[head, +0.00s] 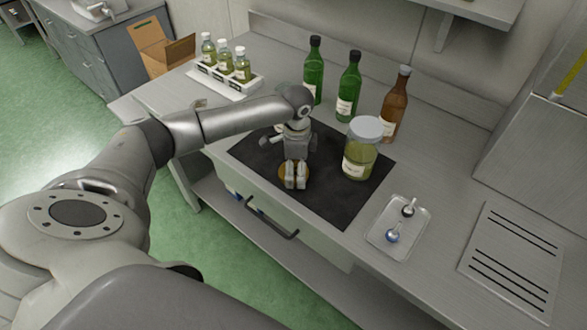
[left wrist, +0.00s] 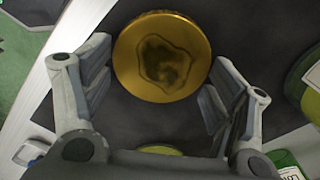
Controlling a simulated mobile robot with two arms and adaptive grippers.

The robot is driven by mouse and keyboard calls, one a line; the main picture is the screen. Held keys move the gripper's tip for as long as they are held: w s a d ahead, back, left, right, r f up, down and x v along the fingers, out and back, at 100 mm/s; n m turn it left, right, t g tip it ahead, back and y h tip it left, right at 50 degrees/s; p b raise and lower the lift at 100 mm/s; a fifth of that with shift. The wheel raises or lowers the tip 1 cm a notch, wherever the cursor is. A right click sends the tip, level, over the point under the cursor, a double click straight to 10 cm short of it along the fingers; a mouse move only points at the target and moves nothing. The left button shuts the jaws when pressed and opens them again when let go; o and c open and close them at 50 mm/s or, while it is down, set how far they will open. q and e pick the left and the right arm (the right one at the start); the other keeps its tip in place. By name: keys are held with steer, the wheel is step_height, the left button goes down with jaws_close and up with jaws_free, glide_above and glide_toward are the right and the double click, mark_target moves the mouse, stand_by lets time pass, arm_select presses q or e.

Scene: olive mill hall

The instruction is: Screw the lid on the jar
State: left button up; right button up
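A round gold lid (head: 282,173) with a dark patch on its face lies on the black mat. In the left wrist view the lid (left wrist: 189,52) sits at the fingertips of my left gripper (left wrist: 158,85). The fingers are spread; whether they touch the lid is unclear. In the head view my left gripper (head: 295,183) points down at the lid and partly covers it. A large jar (head: 357,162) with a pale top and green contents stands upright to its right. A small yellow-green round shape (left wrist: 160,151) shows partly behind the gripper in the wrist view. My right gripper is out of view.
Two green bottles (head: 314,72) and a brown bottle (head: 394,108) stand behind the mat (head: 342,207). A tray (head: 411,239) with two small items lies at right. A white rack (head: 238,88) of small bottles stands back left. The mat's front part is clear.

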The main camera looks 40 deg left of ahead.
arm_select(q)
steer(key=shift+c, duration=1.4)
steer(key=shift+r, duration=0.2)
steer(key=shift+r+b, duration=0.45)
steer(key=shift+r, duration=0.15)
steer(key=shift+w+r+b, duration=0.1)
steer(key=shift+r+b, duration=0.25)
steer(key=shift+r, duration=0.4)
steer(key=s+d+r+b, duration=0.2)
steer(key=s+r, duration=0.8)
steer(key=s, duration=0.4)
steer(key=shift+d, duration=0.4)
steer(key=shift+w+d, duration=0.1)
